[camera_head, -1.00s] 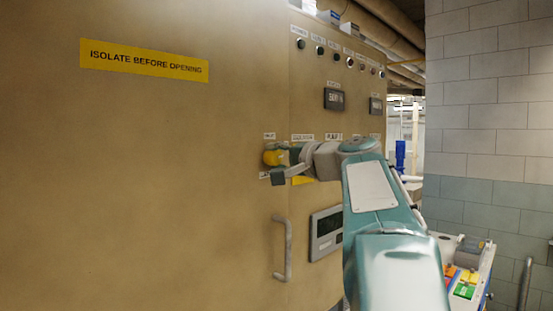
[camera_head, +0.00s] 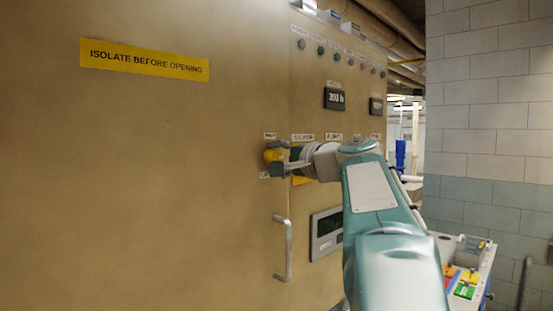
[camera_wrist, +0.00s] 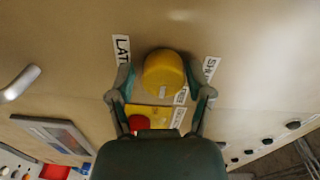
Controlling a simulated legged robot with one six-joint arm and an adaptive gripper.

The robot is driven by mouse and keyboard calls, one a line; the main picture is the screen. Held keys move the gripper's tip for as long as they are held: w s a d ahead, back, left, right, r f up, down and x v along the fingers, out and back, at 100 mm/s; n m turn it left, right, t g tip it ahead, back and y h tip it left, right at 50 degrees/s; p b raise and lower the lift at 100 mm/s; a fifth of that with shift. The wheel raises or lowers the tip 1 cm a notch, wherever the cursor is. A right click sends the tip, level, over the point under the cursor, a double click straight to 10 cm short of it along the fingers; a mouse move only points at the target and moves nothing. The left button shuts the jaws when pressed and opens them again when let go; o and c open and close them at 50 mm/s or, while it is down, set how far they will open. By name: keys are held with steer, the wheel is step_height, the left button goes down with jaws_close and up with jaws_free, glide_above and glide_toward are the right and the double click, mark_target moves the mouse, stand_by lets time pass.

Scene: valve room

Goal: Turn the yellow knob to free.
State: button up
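The round yellow knob (camera_head: 272,156) sticks out of the tan cabinet face, near the door's right edge. In the wrist view the knob (camera_wrist: 163,73) lies between the two fingers of my gripper (camera_wrist: 160,80). A small gap shows on its left; the right finger is very close, and I cannot tell if it touches. My gripper (camera_head: 286,160) reaches the knob from the right in the head view. White labels surround the knob, one starting "LAT" (camera_wrist: 122,50) and one starting "SH" (camera_wrist: 210,68).
A door handle (camera_head: 288,250) stands below the knob. A grey-framed panel (camera_head: 326,234) is to its right. A red button on a yellow plate (camera_wrist: 138,122) is close to my gripper. Lamps and a display (camera_head: 334,98) are above. A block wall (camera_head: 490,110) is at right.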

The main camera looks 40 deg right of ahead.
steer(key=shift+s+r, duration=0.1)
stand_by(0.3)
steer(key=s, duration=1.1)
steer(key=shift+s+d, duration=0.4)
steer(key=shift+d, duration=0.05)
